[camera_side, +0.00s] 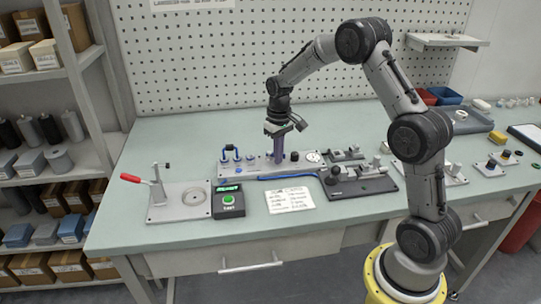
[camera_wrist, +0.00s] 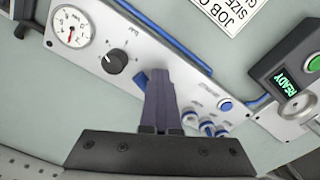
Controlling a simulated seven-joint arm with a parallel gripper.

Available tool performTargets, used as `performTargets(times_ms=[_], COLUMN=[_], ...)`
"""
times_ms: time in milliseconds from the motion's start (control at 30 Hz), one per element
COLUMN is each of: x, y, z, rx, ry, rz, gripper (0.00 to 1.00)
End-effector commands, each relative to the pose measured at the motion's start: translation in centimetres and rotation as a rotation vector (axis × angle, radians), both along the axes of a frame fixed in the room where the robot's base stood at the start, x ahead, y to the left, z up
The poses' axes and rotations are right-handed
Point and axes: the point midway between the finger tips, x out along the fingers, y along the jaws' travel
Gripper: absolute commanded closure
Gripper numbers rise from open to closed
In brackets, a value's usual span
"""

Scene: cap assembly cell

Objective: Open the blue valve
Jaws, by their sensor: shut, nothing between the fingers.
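The grey control panel (camera_side: 262,171) lies on the bench, with its gauge at the right end in the side view. In the wrist view, a blue part (camera_wrist: 140,79), likely the blue valve's handle, shows just left of my fingers, on the panel between the black knob and the toggles. The rest of it is hidden behind the fingers. My gripper (camera_side: 277,159) points down over the panel's middle. In the wrist view, its fingers (camera_wrist: 160,72) are shut together with nothing between them. I cannot tell whether they touch the blue part.
The panel carries a pressure gauge (camera_wrist: 72,27), a black knob (camera_wrist: 115,61), a blue button (camera_wrist: 225,105) and several toggles. A blue hose (camera_side: 290,177) runs along its front edge. A test box (camera_side: 228,203) and a white card (camera_side: 290,200) lie in front. A dark fixture (camera_side: 360,187) stands to the right.

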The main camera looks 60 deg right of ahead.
Motion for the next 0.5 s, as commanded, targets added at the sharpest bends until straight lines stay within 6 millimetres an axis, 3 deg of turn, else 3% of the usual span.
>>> performTargets(times_ms=[500], x=[-0.06], y=[-0.58], z=[-0.02], rx=[0.0], ry=[0.0], rz=[0.0], gripper=[1.0])
